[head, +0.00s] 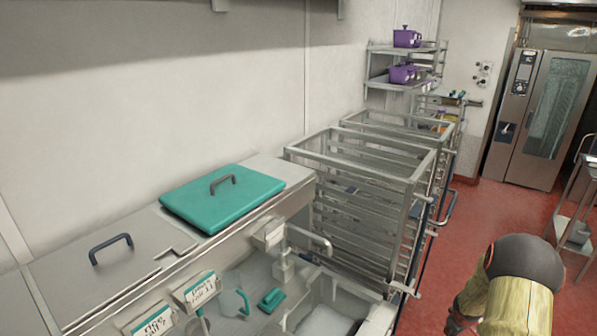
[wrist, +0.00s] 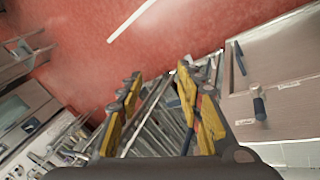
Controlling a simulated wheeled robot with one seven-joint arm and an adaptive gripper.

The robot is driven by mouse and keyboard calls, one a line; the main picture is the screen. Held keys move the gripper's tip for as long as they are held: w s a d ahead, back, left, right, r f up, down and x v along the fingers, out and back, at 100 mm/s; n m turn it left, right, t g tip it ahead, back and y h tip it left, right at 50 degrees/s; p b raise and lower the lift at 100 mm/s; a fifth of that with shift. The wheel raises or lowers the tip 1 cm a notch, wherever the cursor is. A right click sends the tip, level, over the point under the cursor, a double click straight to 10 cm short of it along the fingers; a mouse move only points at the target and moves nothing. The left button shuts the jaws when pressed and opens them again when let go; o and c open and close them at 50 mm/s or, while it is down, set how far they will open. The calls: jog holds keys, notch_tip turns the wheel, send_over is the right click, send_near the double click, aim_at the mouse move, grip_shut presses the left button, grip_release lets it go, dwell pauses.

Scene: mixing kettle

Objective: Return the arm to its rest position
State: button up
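My gripper (wrist: 160,76) shows in the wrist view with its two yellow-padded fingers spread apart. It is open, and I see nothing held between the fingers. Metal rack bars show in the gap beyond the fingers, apart from them as far as I can tell. In the head view, part of my arm (head: 520,275) with a dark rounded joint and pale yellow links is at the bottom right, over the red floor. The fingers are not clearly visible in the head view.
Metal rack trolleys (head: 365,165) stand left of my arm. A counter with a teal lid (head: 235,195) and a sink (head: 325,318) is at the left. A tall oven (head: 545,115) stands at the back right. The red floor (head: 490,215) between is mostly open.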

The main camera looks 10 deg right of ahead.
jog(key=s+a+r+m+g+b, duration=0.1)
jog(key=s+a+r+m+b, duration=0.1)
jog(key=s+a+r, duration=0.5)
jog(key=s+a+r+m+g+b, duration=0.2)
jog(key=a+r, duration=0.7)
jog(key=a, duration=0.2)
jog(key=s+a+r+t+y+b, duration=0.1)
jog(key=s+a+r+t+b, duration=0.1)
jog(key=a, duration=0.8)
jog(key=s+a+r+n+t+y+b, duration=0.1)
jog(key=s+a+r+b, duration=0.3)
jog(key=a, duration=0.6)
jog(key=s+a+r+n+t+y+b, duration=0.1)
jog(key=s+a+r+t+y+b, duration=0.1)
jog(key=s+a, duration=0.4)
jog(key=a+r+b, duration=0.1)
jog(key=a+r, duration=0.1)
jog(key=a, duration=0.3)
jog(key=shift+s+r+t+b, duration=0.2)
jog(key=shift+r+t+b, duration=0.1)
jog(key=shift+t, duration=0.1)
